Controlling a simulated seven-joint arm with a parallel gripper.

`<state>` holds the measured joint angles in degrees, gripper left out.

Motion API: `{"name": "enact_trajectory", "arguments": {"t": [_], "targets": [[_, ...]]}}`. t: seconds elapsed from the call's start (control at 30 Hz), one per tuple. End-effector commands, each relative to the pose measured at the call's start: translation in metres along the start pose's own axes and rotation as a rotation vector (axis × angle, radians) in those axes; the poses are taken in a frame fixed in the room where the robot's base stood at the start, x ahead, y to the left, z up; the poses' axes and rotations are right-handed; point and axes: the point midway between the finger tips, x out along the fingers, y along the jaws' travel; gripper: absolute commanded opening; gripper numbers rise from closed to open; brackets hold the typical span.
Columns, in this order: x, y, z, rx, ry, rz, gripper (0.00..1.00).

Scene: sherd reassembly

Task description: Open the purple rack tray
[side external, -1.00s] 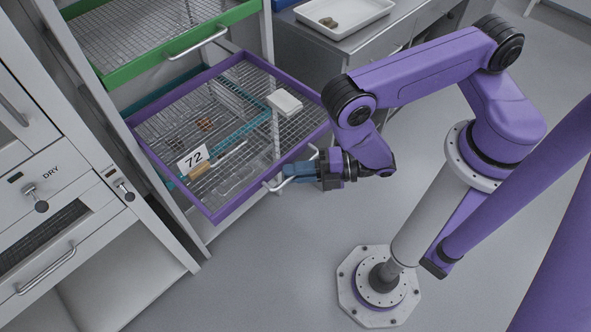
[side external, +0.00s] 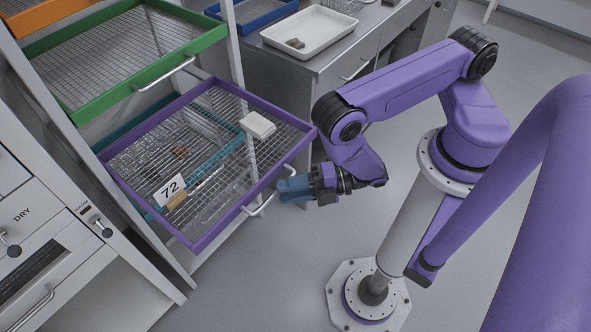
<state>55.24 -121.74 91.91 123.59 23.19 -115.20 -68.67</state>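The purple rack tray (side external: 197,246) is pulled well out of the rack, its front corner over open floor. It has a wire mesh bottom and a pale bar handle (side external: 258,207) on its front. A card marked 72 (side external: 170,189), a tan piece (side external: 176,201), a brown sherd (side external: 180,153) and a white block (side external: 257,125) are in it. My gripper (side external: 281,189) is just right of the handle, its blue fingers beside the bar. The fingers look parted, with nothing visible between them. Whether they touch the bar is unclear.
A green tray (side external: 150,69) sits above, and a teal tray (side external: 118,134) shows below the purple one. A cabinet marked DRY (side external: 40,225) stands at left. A white tray with sherds (side external: 330,24) is on the counter behind.

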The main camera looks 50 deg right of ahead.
Motion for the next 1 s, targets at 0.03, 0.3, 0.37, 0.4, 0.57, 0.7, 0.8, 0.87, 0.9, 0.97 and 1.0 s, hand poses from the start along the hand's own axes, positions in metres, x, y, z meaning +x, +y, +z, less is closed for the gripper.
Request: {"name": "enact_trajectory", "arguments": {"t": [0.03, 0.3, 0.37, 0.4, 0.57, 0.7, 0.8, 0.87, 0.9, 0.97, 1.0], "targets": [[-0.004, 0.0, 0.001, 0.0, -0.003, 0.001, 0.35], [-0.015, 0.019, -0.004, 0.001, -0.001, 0.004, 0.35], [-0.016, 0.028, -0.005, 0.001, -0.001, 0.003, 0.35], [-0.017, 0.034, -0.006, 0.0, 0.0, 0.003, 0.35], [-0.02, 0.054, -0.009, 0.0, 0.0, 0.002, 0.35], [-0.021, 0.064, -0.01, 0.0, 0.001, 0.0, 0.35], [-0.022, 0.068, -0.011, 0.0, 0.001, 0.001, 0.35], [-0.022, 0.069, -0.011, 0.0, 0.0, 0.001, 0.35], [-0.022, 0.069, -0.011, 0.0, 0.0, 0.0, 0.35], [-0.022, 0.069, -0.011, 0.0, 0.0, 0.0, 0.35], [-0.022, 0.069, -0.011, 0.0, 0.0, 0.0, 0.35]]}}
